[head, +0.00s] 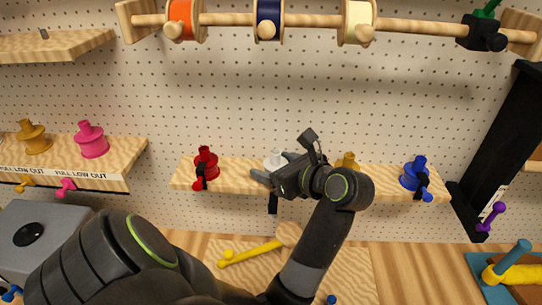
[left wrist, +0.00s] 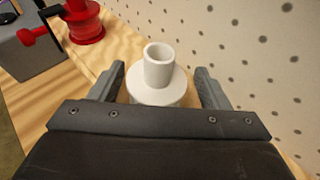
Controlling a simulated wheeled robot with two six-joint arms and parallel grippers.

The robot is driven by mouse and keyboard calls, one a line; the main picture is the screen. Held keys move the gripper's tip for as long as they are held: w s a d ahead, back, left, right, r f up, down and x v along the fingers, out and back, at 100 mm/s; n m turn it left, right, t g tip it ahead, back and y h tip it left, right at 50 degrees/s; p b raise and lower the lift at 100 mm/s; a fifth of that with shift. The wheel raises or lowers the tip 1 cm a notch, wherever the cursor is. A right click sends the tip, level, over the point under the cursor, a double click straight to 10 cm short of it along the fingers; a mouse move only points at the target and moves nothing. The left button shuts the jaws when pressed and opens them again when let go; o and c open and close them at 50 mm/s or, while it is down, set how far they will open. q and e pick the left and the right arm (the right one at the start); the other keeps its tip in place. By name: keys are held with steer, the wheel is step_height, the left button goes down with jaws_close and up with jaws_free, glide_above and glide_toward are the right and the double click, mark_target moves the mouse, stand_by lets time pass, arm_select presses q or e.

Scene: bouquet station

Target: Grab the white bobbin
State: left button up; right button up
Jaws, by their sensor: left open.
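The white bobbin (head: 274,154) stands upright on the middle wooden shelf in the head view, partly hidden behind my left gripper. In the left wrist view the white bobbin (left wrist: 158,75) shows its hollow neck and round flange. My left gripper (head: 271,167) is at the shelf. In the left wrist view its two fingers (left wrist: 160,82) are apart, one on each side of the bobbin, with visible gaps. The bobbin's lower part is hidden by the gripper body. My right gripper is not in view.
A red bobbin (head: 206,162) stands left of the white one on the shelf (head: 235,172). A yellow bobbin (head: 347,160) and a blue bobbin (head: 416,172) stand to the right. The pegboard (head: 240,100) is close behind. A rod with ribbon spools (head: 268,20) runs above.

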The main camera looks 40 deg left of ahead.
arm_select(q)
steer(key=shift+s+d+r, duration=0.1)
steer(key=shift+s+d, duration=0.1)
steer(key=shift+d, duration=0.05)
steer(key=c, duration=1.1)
steer(key=shift+o, duration=0.2)
